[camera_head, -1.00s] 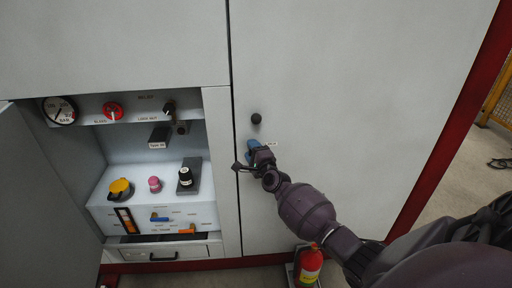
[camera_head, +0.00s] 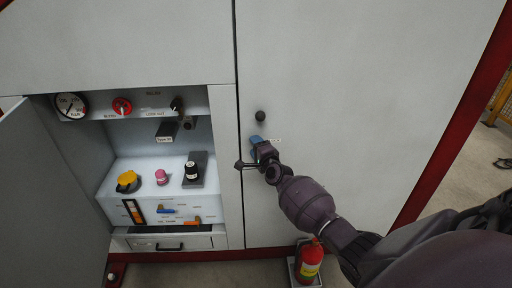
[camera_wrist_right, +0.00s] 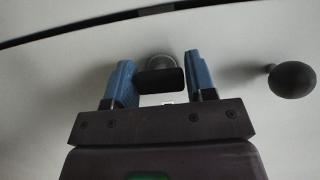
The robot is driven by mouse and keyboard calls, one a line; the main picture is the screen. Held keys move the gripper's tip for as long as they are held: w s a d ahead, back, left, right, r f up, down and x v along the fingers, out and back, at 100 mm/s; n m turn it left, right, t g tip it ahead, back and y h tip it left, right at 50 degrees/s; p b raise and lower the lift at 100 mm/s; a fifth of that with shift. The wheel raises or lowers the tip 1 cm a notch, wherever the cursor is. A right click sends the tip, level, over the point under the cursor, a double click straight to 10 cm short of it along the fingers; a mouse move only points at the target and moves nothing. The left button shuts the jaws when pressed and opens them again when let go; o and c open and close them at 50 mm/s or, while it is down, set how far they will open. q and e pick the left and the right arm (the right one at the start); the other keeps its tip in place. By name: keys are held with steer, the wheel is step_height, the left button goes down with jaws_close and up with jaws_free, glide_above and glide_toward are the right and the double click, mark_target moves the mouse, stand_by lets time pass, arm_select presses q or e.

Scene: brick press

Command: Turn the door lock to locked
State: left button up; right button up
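The door lock (camera_wrist_right: 160,80) shows in the right wrist view as a dark bar in front of a round grey base on the pale door. My right gripper (camera_wrist_right: 162,80) has its two blue fingers apart, one on each side of the bar. The bar nearly fills the gap, and I cannot tell whether the fingers touch it. In the head view my right gripper (camera_head: 257,142) is at the door just below a round black knob (camera_head: 260,116), and it hides the lock. My left gripper is in neither view.
The large door (camera_head: 350,90) is closed. To its left is an open recess with a gauge (camera_head: 71,105), a red knob (camera_head: 122,106), a yellow knob (camera_head: 128,180) and several other controls. A fire extinguisher (camera_head: 310,262) stands on the floor below my right arm.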

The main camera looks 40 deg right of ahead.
steer(key=o, duration=0.3)
arm_select(q)
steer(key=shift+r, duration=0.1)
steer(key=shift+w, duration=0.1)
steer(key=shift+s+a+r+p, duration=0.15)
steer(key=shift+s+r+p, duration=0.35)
steer(key=shift+p, duration=0.6)
arm_select(e)
steer(key=s+a, duration=0.1)
steer(key=s, duration=0.9)
steer(key=shift+s+a, duration=0.35)
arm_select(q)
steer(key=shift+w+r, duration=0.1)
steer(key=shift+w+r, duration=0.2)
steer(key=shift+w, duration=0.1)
